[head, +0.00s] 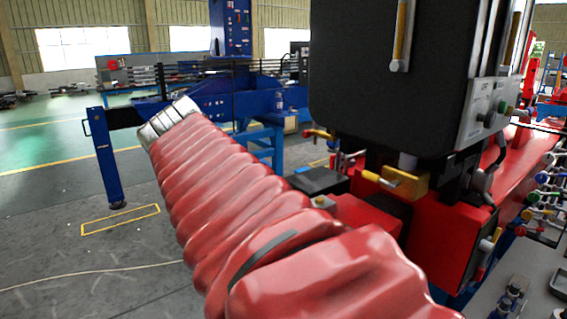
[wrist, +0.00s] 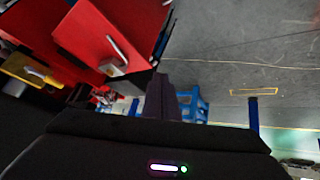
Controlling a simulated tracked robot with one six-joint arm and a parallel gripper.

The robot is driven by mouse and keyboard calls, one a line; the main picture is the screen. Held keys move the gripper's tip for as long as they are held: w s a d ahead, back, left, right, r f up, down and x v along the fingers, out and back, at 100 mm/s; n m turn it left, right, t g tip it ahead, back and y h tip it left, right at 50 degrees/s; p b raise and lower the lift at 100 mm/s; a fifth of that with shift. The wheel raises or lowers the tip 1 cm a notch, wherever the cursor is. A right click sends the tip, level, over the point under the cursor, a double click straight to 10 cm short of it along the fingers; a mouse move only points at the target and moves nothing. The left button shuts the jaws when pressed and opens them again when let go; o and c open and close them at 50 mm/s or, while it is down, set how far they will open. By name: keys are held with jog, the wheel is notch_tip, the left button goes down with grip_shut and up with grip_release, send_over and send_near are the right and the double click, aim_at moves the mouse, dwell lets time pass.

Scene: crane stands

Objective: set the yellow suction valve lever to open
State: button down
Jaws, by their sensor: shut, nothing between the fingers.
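A yellow lever (head: 378,180) sticks out to the left from a brass-yellow valve block (head: 408,184) below the black tank in the head view. In the wrist view the yellow block (wrist: 17,66) and the lever (wrist: 42,76) are at the left edge, partly cut off and dark. My gripper (wrist: 160,82) shows in the wrist view as dark fingers close together, with nothing seen between them. It is apart from the lever, well to its right in that view. In the head view my red-sleeved arm points away to the upper left, and the gripper cannot be seen.
The black tank (head: 390,75) hangs above the valve on a red machine base (head: 435,235). Another red-and-yellow lever (head: 320,134) is farther back. A blue crane stand (head: 108,160) stands at left. Open grey floor (head: 60,200) lies left of my arm.

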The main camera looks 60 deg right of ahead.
jog(key=s+d+r+m+g+h, duration=0.1)
jog(key=s+d+r+m+g, duration=0.2)
jog(key=s+d+r+m, duration=0.2)
jog(key=s+d+r+m+g+h, duration=0.1)
jog(key=s+d+r+m+g, duration=0.2)
jog(key=d, duration=0.9)
jog(key=s+r+m, duration=0.2)
jog(key=s+r, duration=0.2)
jog(key=s, duration=0.1)
jog(key=shift+s+r+m+h, duration=0.25)
jog(key=shift+r+m+h, duration=0.05)
jog(key=shift+r, duration=0.1)
send_over(379, 180)
jog(key=w+a, duration=0.2)
jog(key=w, duration=0.2)
notch_tip(379, 180, down, 6)
jog(key=r, duration=0.1)
jog(key=shift+s+d+f, duration=0.1)
jog(key=shift+d+f, duration=0.05)
jog(key=shift+f, duration=0.6)
jog(key=shift+s+d+f, duration=0.1)
jog(key=shift+d+f, duration=0.1)
jog(key=shift+f, duration=0.55)
jog(key=shift+d+f, duration=0.15)
jog(key=shift+f, duration=0.6)
